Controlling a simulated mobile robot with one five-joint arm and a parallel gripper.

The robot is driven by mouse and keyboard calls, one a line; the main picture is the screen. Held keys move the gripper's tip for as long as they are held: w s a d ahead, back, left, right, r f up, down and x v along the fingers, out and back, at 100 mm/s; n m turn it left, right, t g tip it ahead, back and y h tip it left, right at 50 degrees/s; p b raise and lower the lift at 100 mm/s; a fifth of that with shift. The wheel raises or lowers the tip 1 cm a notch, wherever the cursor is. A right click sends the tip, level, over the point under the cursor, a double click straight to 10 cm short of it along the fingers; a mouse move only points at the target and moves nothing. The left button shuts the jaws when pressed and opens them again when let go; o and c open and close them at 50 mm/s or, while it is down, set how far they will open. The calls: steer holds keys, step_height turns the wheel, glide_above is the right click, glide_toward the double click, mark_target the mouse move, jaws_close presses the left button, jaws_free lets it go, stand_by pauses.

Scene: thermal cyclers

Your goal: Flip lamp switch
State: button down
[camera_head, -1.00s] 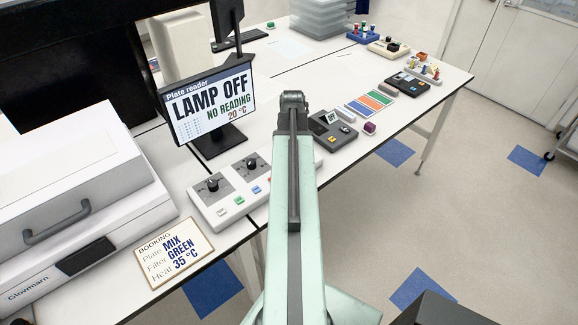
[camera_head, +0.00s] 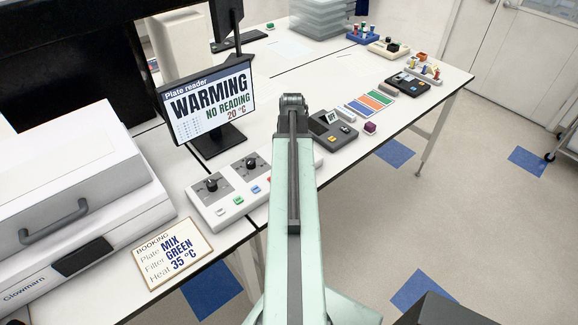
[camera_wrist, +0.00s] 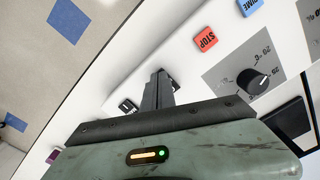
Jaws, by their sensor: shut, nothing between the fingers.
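The plate reader screen (camera_head: 208,102) in the head view reads "WARMING, NO READING, 20 °C". In front of it lies a white control panel (camera_head: 203,215) with two black dials and several coloured buttons. Its right part is hidden behind my arm. In the wrist view my gripper (camera_wrist: 160,75) is shut and empty, its tips down at the panel (camera_wrist: 195,62). A small dark switch (camera_wrist: 174,83) shows right beside the fingertips, partly covered by them. I cannot tell whether they touch it or which way it is tilted. My gripper is hidden in the head view.
A red STOP button (camera_wrist: 206,40) and a dial (camera_wrist: 253,82) are close to my gripper. A booking card (camera_head: 173,254) reads MIX, GREEN, 35 °C. A large white instrument (camera_head: 75,190) stands at the left. Another dark device (camera_head: 335,130) is right of my arm.

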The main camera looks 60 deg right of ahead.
steer(key=shift+r, duration=0.1)
step_height(320, 180, up, 7)
steer(key=p, duration=0.7)
